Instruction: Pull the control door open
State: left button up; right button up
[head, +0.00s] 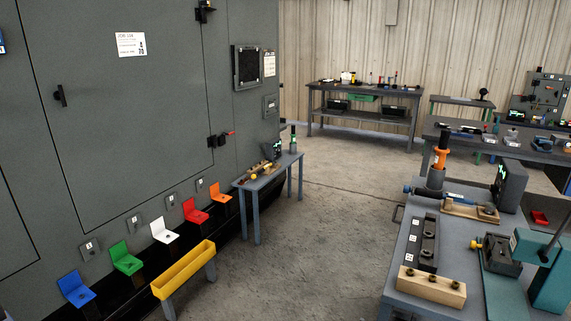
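A large grey enclosure (256,20) fills the left of the head view. Its big door panel (130,120) looks flush with the front, so it appears shut. A small dark handle (60,96) sits on the door's left part. Dark fittings that look like hinges sit at its right edge, one near the top (205,11) and one lower down (215,141). I cannot read a label naming this the control door. Neither of my grippers is in view.
Coloured brackets (126,257) and a yellow trough (184,270) stand out below the door. A small table (272,172) stands by the enclosure's right part. A workbench (400,282) with tools is at right. Concrete floor (315,240) lies open between them.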

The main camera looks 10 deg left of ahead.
aim_at(134, 126)
jog(key=i+j+u, duration=0.3)
jog(key=i+u, duration=0.15)
jog(key=i, duration=0.25)
jog(key=i+u, duration=0.45)
jog(key=i, duration=0.3)
jog(key=i+l+u, duration=0.2)
jog(key=i+u, duration=0.25)
jog(key=i, duration=0.3)
